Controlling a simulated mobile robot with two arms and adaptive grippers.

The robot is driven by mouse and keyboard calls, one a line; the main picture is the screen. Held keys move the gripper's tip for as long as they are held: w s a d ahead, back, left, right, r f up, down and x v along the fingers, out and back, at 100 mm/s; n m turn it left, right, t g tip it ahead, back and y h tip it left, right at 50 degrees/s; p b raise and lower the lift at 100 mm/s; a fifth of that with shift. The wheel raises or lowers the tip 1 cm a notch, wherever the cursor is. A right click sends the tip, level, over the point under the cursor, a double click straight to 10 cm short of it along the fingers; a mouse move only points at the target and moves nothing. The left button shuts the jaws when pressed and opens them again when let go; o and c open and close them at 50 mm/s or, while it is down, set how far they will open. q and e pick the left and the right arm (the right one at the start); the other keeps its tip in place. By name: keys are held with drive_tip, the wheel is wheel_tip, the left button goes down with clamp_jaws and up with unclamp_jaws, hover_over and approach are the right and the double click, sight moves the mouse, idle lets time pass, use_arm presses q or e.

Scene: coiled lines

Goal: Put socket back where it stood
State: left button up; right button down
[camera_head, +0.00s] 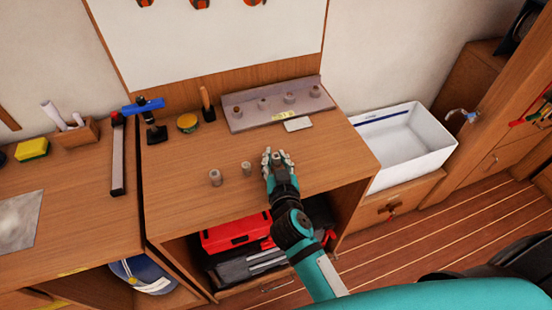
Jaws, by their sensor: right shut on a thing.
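My right gripper (277,157) is over the right part of the wooden bench top (330,150), its fingers pointing toward the back. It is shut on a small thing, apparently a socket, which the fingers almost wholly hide. Two grey cylindrical sockets stand upright on the bench to its left: one nearer the front (215,177) and one closer to the gripper (246,168). A grey socket rail (275,109) lies along the back of the bench with several round pieces on it; whether these are sockets or pegs is unclear. My left gripper is out of view.
A small pale plate (298,124) lies before the rail. A yellow-green tin (188,123), a wooden-handled tool (207,104) and a blue clamp (150,120) stand at the back left. A white sink (405,145) is at right. The bench front is clear.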

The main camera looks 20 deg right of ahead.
drive_tip(key=c, duration=1.2)
unclamp_jaws()
drive_tip(key=shift+f, duration=0.1)
drive_tip(key=v, duration=1.2)
drive_tip(key=shift+b, duration=0.35)
